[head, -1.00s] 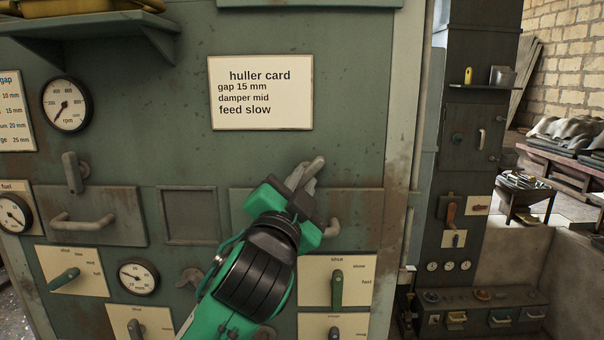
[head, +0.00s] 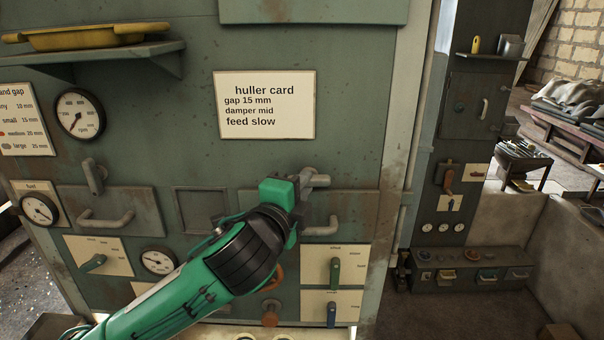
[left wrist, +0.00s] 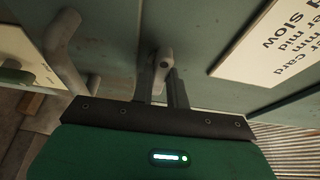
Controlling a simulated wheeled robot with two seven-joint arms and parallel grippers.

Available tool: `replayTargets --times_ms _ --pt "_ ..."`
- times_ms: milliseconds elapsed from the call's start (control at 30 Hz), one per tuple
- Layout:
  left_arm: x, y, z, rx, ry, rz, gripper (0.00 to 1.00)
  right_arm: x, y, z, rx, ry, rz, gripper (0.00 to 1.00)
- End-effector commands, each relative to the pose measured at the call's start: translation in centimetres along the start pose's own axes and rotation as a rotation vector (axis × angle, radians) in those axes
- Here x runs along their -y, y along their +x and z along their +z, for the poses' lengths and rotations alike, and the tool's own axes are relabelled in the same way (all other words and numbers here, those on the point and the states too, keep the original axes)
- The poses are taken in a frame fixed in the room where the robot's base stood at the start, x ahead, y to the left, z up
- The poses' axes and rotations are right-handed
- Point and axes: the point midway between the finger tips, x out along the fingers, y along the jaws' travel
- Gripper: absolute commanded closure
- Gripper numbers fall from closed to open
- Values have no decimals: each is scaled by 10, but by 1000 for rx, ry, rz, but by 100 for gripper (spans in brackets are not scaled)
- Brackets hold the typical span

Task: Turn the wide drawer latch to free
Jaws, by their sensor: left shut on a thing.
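The wide drawer latch (head: 318,181) is a small grey lever above the right-hand drawer front (head: 360,205) on the green cabinet. Its visible end points to the right, roughly level. My left gripper (head: 306,184) is shut on the latch, with its green and black body partly hiding the lever and pivot. In the left wrist view the latch (left wrist: 163,66) sits between the two dark fingers (left wrist: 161,90) of the gripper. The drawer's grey bar handle (head: 322,229) is just below the gripper. My right gripper is out of view.
A narrower drawer (head: 130,208) at left has its own upright latch (head: 93,176). A huller card (head: 265,105) is above my gripper. A shelf with a yellow tray (head: 85,36) juts out at upper left.

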Motion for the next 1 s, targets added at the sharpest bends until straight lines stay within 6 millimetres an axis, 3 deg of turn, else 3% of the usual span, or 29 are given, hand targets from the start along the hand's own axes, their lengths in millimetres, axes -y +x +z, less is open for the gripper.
replayTargets --times_ms 633,667,733,1000 --pt "-1 0 0 0 46 21 100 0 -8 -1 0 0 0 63" --pt "-1 0 0 0 46 21 79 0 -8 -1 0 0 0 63" --pt "0 0 0 0 46 20 65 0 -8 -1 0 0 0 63" --pt "0 0 0 0 45 19 63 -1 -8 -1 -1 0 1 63"
